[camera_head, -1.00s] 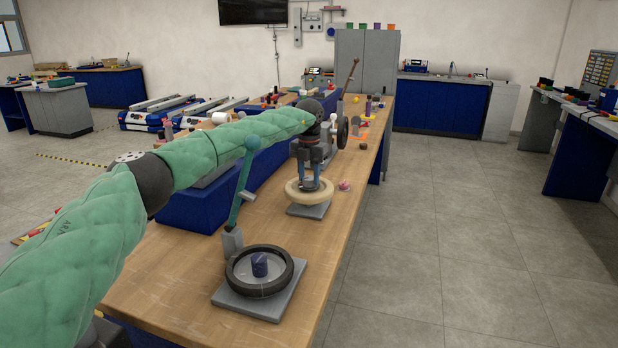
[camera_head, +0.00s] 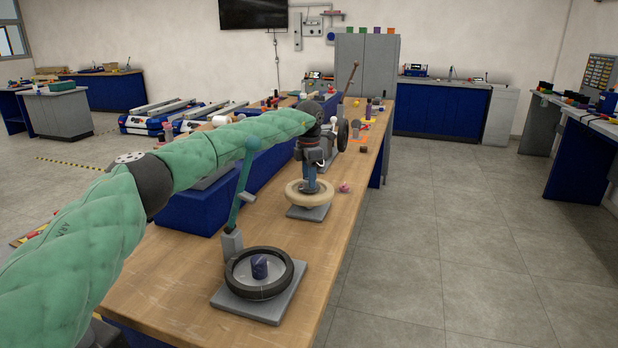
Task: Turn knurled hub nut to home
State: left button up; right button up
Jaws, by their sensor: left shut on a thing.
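My left gripper (camera_head: 310,184) points straight down over a cream-coloured ring wheel (camera_head: 294,197) on a grey base plate (camera_head: 308,213). Its fingers are shut on the hub at the middle of this wheel. The fingers hide most of the hub, so I cannot make out the knurled nut itself. Nearer to me, a black-rimmed wheel (camera_head: 284,283) with a dark blue knurled hub (camera_head: 259,267) sits on another grey plate (camera_head: 247,304). My right gripper does not show.
A teal lever (camera_head: 240,200) on a grey block stands beside the near plate, under my left arm. A small pink object (camera_head: 344,187) lies right of the cream wheel. Other devices and small parts crowd the bench's far end. The wooden bench top (camera_head: 190,285) is bare at front left.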

pick_arm(q)
jog(key=shift+r, duration=0.1)
dwell(0.4)
jog(key=o, duration=1)
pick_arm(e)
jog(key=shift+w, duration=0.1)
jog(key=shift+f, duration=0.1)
pick_arm(q)
jog(key=shift+r, duration=0.25)
notch_tip(320, 180, up, 7)
jog(key=shift+r+b, duration=0.1)
jog(key=shift+b, duration=0.5)
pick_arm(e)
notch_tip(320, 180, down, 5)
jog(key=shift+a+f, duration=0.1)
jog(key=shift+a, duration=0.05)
